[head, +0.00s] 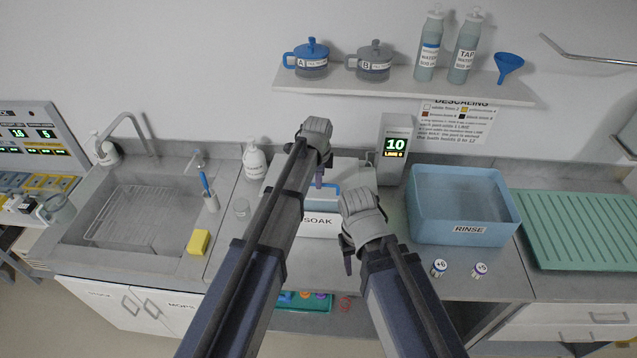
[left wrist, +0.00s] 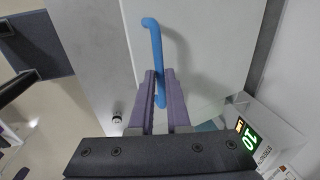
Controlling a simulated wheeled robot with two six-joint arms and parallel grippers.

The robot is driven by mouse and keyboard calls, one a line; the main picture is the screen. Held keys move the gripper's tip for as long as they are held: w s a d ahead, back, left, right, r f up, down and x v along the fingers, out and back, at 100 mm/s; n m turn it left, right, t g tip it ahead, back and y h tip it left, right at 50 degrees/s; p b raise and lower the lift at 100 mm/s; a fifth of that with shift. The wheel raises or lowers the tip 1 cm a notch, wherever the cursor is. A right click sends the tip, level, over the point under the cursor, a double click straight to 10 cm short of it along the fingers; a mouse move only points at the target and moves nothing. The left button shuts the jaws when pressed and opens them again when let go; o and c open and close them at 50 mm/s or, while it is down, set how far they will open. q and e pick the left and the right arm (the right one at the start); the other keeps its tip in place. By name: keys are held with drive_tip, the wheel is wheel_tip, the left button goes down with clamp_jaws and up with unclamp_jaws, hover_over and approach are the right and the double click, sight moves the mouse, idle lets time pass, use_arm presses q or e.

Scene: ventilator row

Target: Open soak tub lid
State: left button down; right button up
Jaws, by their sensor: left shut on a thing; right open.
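The soak tub (head: 320,226) stands on the counter at the middle of the head view, its white front labelled SOAK. Its pale lid (head: 355,170) is partly hidden behind my arms; it also shows in the left wrist view (left wrist: 205,50). My left gripper (head: 319,182) is shut on the blue lid handle (left wrist: 154,45), whose lower end sits between the fingers (left wrist: 160,100) in the left wrist view. I cannot tell how far the lid is raised. My right gripper (head: 348,258) is open and empty, at the tub's front right.
A display box (head: 394,150) reading 10 stands behind the tub on the right. A blue RINSE tub (head: 470,230) is right of it, with two small labelled vials (head: 439,268) in front. A sink (head: 145,215) and yellow sponge (head: 199,242) are on the left. A shelf (head: 400,88) hangs above.

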use_arm(q)
drive_tip(key=w+r+p, duration=0.7)
drive_tip(key=r, duration=0.1)
drive_tip(key=shift+w+r, duration=0.2)
drive_tip(key=shift+r, duration=0.15)
